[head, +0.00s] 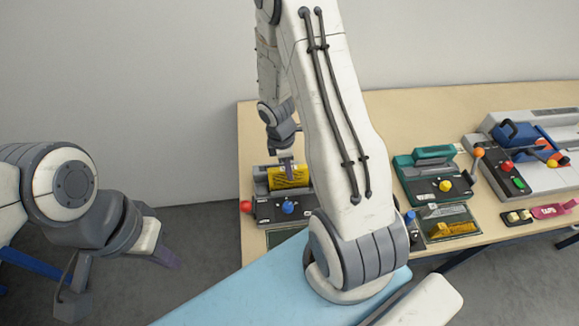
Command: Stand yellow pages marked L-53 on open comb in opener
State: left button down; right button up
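Yellow pages (282,181) stand upright at the dark grey opener (270,210), which has a red and a blue knob, near the left end of the table. I cannot read the marking on the pages, and the comb is too small to tell. My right gripper (288,165) is at the top edge of the pages, one finger in front of them, and appears shut on them. Whether their lower edge rests on the comb cannot be told. My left gripper (122,274) is open and empty, off to the left of the table above the floor.
On the table (420,105), a green machine (425,175) with a yellow knob stands right of my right arm. A tray with yellow pieces (450,228) lies before it. A larger grey-and-blue machine (530,150) is at the far right. A pink item (548,211) lies at the front edge.

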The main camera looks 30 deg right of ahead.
jog(key=shift+w+a+r+p, duration=0.1)
jog(key=shift+a+r+p, duration=0.05)
jog(key=shift+r+p, duration=1.2)
jog(key=shift+w+a+r+p, duration=0.1)
jog(key=shift+a+r+p, duration=0.05)
jog(key=shift+r+p, duration=1.25)
jog(key=shift+a+r+p, duration=0.15)
jog(key=shift+r+p, duration=1)
jog(key=shift+r, duration=0.35)
jog(key=shift+f, duration=0.1)
jog(key=shift+w+a, duration=0.1)
jog(key=shift+a, duration=0.05)
jog(key=s+a+r+m+t+b, duration=0.1)
jog(key=s+a+r+m+b, duration=0.2)
jog(key=a, duration=0.4)
jog(key=s+a+r+b, duration=0.1)
jog(key=a+r+b, duration=0.2)
jog(key=a+b, duration=0.35)
jog(key=s+a+r+m+y+b, duration=0.1)
jog(key=s+a+b, duration=0.1)
jog(key=s+a, duration=0.2)
jog(key=s+a+r+m+y+b, duration=0.1)
jog(key=s+a, duration=0.4)
jog(key=s, duration=0.5)
jog(key=shift+r+m+b, duration=0.2)
jog(key=shift+m+b, duration=0.1)
jog(key=shift+b, duration=0.3)
